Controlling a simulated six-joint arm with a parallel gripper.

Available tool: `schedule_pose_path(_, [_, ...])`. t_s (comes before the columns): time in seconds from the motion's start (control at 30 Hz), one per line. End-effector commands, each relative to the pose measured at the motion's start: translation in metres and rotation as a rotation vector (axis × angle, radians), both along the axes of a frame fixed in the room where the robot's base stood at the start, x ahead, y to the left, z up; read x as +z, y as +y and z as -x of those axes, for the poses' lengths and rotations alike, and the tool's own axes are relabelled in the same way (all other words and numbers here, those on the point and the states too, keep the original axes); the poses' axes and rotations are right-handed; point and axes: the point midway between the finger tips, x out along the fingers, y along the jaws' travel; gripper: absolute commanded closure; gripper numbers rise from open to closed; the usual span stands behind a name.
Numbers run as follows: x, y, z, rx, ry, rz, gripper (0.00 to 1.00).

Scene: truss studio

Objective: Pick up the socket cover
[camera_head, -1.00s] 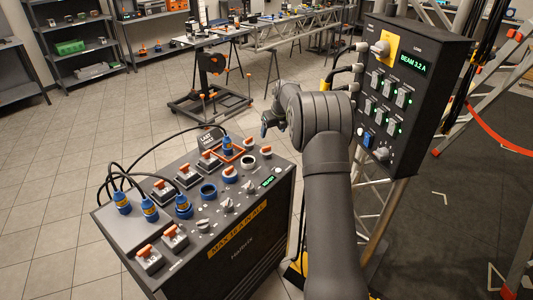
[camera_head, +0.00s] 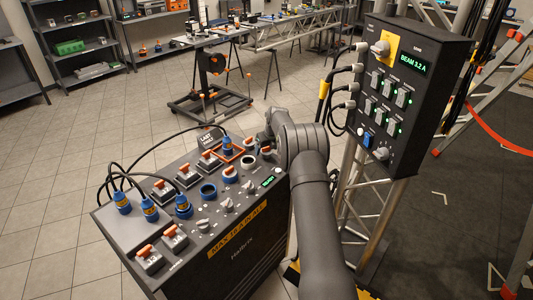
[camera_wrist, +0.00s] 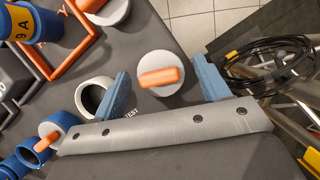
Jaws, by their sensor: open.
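A round pale grey socket cover with an orange grip bar (camera_wrist: 160,76) lies between the fingers of my gripper (camera_wrist: 163,88) in the wrist view. The two blue fingers are open, one on each side of it, with gaps, so they do not touch it. In the head view my gripper (camera_head: 268,136) is low over the far right corner of the sloping console (camera_head: 215,240), close to that cover (camera_head: 266,152). A similar cover (camera_wrist: 52,135) sits on a blue socket at the lower left of the wrist view. Another (camera_wrist: 102,8) is partly cut off at the top.
An open white-ringed socket (camera_wrist: 93,97) lies just left of the left finger. A blue plug (camera_wrist: 32,22) and an orange frame (camera_wrist: 85,35) are at the upper left. The tall control box (camera_head: 412,95) with black cables stands right of my arm.

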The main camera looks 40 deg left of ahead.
Motion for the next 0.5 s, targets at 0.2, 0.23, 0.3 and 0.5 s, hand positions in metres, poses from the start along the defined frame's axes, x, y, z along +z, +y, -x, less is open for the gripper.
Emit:
schedule_pose_path(0.2, [-0.0105, 0.0041, -0.0015, 0.000, 0.000, -0.001, 0.31])
schedule_pose_path(0.23, [-0.0105, 0.0041, -0.0015, 0.000, 0.000, -0.001, 0.31])
schedule_pose_path(0.3, [-0.0104, 0.0041, -0.0015, 0.000, 0.000, -0.001, 0.31])
schedule_pose_path(0.5, [-0.0103, 0.0040, -0.0014, 0.000, 0.000, 0.000, 0.55])
